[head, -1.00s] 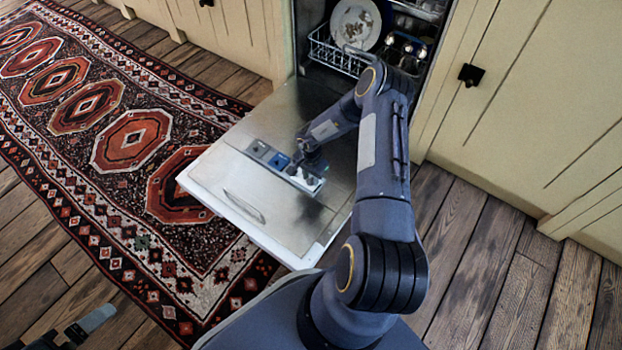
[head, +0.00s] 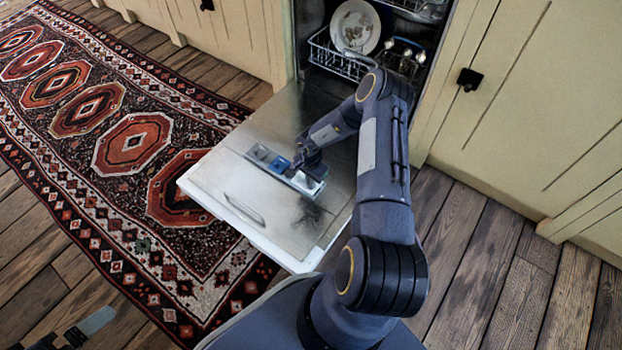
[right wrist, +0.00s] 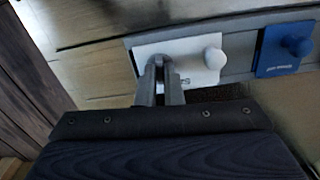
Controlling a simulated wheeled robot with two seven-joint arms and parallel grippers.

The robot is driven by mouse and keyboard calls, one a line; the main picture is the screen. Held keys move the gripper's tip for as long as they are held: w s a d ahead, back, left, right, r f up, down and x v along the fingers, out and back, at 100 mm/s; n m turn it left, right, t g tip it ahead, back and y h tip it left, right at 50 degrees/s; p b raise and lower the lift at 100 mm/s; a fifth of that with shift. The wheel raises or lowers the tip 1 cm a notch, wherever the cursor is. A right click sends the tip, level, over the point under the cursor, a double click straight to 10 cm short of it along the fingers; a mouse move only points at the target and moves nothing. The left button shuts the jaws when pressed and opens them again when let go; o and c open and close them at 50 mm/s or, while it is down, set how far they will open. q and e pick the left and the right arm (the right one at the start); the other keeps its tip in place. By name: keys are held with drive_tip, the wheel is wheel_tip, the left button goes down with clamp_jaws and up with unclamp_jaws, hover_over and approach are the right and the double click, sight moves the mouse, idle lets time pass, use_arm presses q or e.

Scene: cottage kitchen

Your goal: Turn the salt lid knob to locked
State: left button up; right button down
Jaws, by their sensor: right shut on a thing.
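The white salt lid (head: 308,184) lies in the dispenser strip on the lowered dishwasher door, and it also shows in the right wrist view (right wrist: 192,70). A round white bump rises at its right end there, clear of my fingers. My right gripper (head: 294,170) is over the lid's left part. In the right wrist view, my right gripper (right wrist: 159,64) has its fingertips close together on a small piece there, apparently the salt lid knob, which they mostly hide. Its lock marks cannot be read. Part of my left gripper (head: 88,328) shows at the bottom left, away from the door.
A blue lid (head: 280,164) sits beside the salt lid, with a grey compartment (head: 260,152) beyond it. The open door (head: 225,175) has a handle slot near its front edge. A rack (head: 335,58) holds a plate (head: 355,27). A patterned rug (head: 125,145) lies left.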

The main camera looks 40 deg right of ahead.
drive_tip(key=m+p, duration=0.1)
drive_tip(key=m, duration=0.2)
drive_tip(key=shift+r+p, duration=0.1)
drive_tip(key=shift+p, duration=0.3)
drive_tip(key=m+p, duration=0.1)
drive_tip(key=m, duration=0.4)
drive_tip(key=m+p, duration=0.1)
drive_tip(key=m, duration=0.3)
drive_tip(key=shift+m+p, duration=0.6)
drive_tip(key=shift+m, duration=1.8)
drive_tip(key=c, duration=1.6)
unclamp_jaws()
drive_tip(key=shift+o, duration=0.2)
